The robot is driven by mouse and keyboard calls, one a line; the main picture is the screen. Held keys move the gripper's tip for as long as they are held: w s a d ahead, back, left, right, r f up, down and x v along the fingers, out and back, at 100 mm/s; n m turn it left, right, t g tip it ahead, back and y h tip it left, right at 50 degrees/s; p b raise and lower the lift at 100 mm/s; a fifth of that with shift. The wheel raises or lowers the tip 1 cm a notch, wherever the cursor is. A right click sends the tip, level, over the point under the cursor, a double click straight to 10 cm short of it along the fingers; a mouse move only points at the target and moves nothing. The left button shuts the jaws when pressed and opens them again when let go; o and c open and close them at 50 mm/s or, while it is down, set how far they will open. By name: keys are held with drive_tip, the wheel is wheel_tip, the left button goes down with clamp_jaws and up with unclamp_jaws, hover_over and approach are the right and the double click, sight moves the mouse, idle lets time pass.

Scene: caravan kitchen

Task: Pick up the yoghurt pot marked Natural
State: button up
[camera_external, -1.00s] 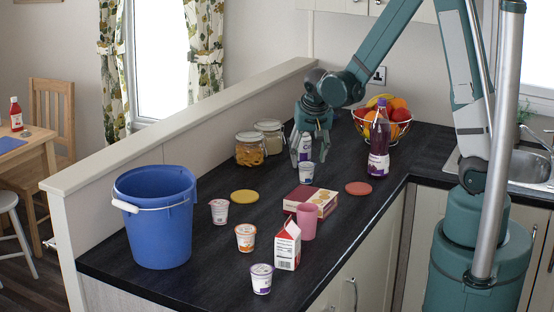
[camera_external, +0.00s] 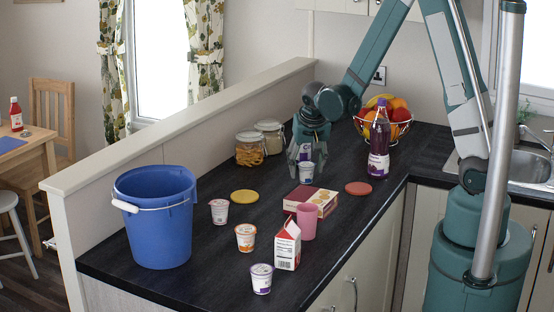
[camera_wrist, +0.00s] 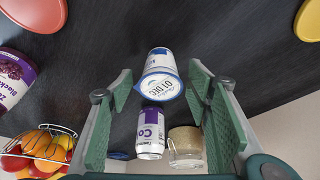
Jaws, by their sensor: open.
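A white yoghurt pot with blue markings (camera_external: 306,173) stands on the dark worktop directly below my gripper (camera_external: 307,160). In the wrist view the pot (camera_wrist: 161,72) shows its blue-rimmed lid, ahead of and between the spread fingers (camera_wrist: 161,88). The fingers are open and empty; I cannot tell how far they reach down around the pot. Its flavour name is not readable. Three other yoghurt pots stand nearer the camera: a pink-marked one (camera_external: 219,211), an orange one (camera_external: 245,237) and a purple one (camera_external: 261,278).
A white, purple-labelled container (camera_wrist: 151,133) and a glass jar (camera_wrist: 187,147) stand close behind the pot. A purple bottle (camera_external: 379,145) and fruit basket (camera_external: 400,126) are to the right. A box (camera_external: 309,199), pink cup (camera_external: 306,222) and carton (camera_external: 287,247) stand in front.

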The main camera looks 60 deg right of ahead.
sight(306, 164)
idle(0.6)
drive_tip(key=c, duration=1)
drive_tip(key=shift+r, duration=0.15)
drive_tip(key=shift+r, duration=4.85)
